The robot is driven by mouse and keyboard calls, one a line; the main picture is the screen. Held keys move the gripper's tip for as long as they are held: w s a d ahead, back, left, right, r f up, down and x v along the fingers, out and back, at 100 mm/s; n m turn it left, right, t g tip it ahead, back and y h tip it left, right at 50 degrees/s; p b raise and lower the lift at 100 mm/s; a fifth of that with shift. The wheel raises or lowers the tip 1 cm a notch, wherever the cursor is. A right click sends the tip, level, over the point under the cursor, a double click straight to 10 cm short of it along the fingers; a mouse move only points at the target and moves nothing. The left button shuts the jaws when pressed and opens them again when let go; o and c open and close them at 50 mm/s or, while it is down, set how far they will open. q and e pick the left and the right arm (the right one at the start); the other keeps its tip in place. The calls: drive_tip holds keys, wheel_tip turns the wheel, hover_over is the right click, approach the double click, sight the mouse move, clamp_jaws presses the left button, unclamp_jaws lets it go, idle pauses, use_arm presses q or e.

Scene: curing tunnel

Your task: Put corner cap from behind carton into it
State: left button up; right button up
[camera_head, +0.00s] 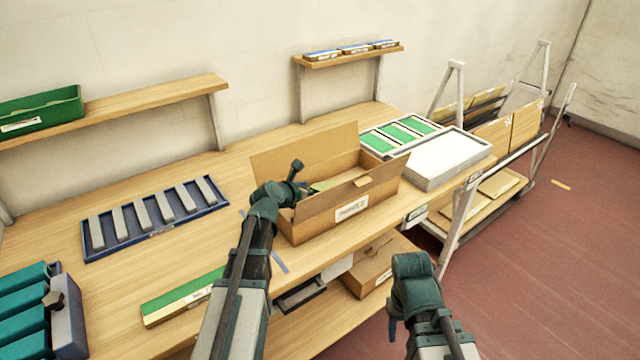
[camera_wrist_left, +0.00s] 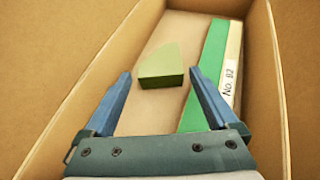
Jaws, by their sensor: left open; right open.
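The open carton (camera_head: 312,228) stands on the bench with its flaps up and a white label on its front. In the left wrist view its wall (camera_wrist_left: 72,110) surrounds a green wedge-shaped corner cap (camera_wrist_left: 161,68), which lies on the brown surface inside. My left gripper (camera_head: 288,190) is over the carton; its blue fingers (camera_wrist_left: 160,76) are open in the left wrist view, with the cap between and just beyond the tips. Nothing shows the fingers touching it. My right gripper (camera_head: 394,326) is in front of the bench, away from the carton, its fingers mostly hidden.
A green-edged box marked with a number (camera_wrist_left: 222,75) lies along the carton's right inside wall. A blue tray of grey bars (camera_head: 150,222) is left, a white-topped tray (camera_head: 447,160) right. Another carton (camera_head: 375,268) sits below the bench. Bare bench lies between blue tray and carton.

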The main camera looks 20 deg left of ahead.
use_arm(q)
drive_tip(key=p+v, duration=0.2)
drive_tip(key=v, duration=0.4)
drive_tip(key=shift+s+r, duration=0.15)
drive_tip(key=shift+s, duration=0.1)
drive_tip(key=shift+r+p, duration=0.1)
drive_tip(key=shift+p, duration=0.2)
